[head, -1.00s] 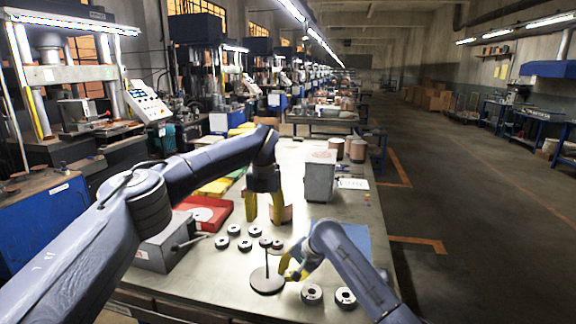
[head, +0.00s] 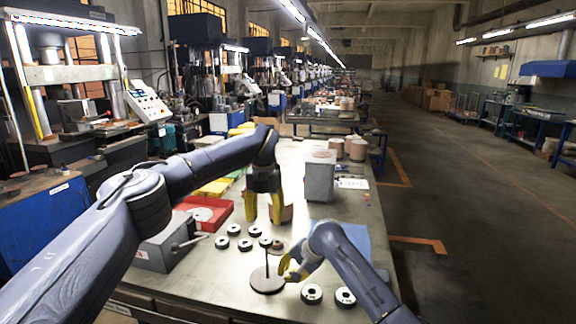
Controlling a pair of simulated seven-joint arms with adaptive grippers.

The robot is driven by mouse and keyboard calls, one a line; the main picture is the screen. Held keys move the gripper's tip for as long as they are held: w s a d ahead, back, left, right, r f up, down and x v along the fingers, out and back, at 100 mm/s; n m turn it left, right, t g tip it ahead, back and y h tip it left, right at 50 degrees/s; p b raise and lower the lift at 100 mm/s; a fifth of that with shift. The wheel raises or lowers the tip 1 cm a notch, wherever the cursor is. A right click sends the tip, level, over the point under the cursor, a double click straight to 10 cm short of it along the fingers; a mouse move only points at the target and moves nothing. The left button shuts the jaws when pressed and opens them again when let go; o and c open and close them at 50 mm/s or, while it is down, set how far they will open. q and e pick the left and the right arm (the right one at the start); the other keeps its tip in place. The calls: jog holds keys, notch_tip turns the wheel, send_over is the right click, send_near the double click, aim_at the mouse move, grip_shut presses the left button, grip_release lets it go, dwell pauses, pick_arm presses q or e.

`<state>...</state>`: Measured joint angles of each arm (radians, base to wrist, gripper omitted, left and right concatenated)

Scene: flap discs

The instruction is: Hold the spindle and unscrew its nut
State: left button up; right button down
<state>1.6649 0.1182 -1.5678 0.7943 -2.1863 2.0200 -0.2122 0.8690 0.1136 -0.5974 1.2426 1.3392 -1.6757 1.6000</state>
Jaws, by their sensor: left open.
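The spindle is a thin upright rod (head: 267,260) on a round dark base (head: 265,282) near the front of the table. A small dark round piece (head: 265,241) shows at the rod's top; I cannot tell whether it is the nut or a disc behind. My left gripper (head: 264,213) points down with its yellow fingers apart, empty, and appears just above the rod's top in the picture. My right gripper (head: 287,266) is low, just right of the rod. Its fingers are partly hidden by its own wrist, and I cannot tell whether they touch the rod.
Several flap discs (head: 245,244) lie left of and behind the spindle, and two (head: 345,297) lie at the front right. A red tray (head: 203,212) and a grey box with a lever (head: 165,243) stand left. A grey block (head: 319,183) and blue mat (head: 350,238) are behind right.

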aim_at(285, 282)
jog(key=shift+f, duration=1.8)
dwell(0.6)
jog(key=shift+r, duration=0.15)
jog(key=shift+r, duration=2.4)
jog(key=shift+d+r, duration=0.1)
jog(key=v, duration=1.1)
jog(key=shift+s+r, duration=0.25)
jog(key=shift+r, duration=0.05)
jog(key=shift+d, duration=0.15)
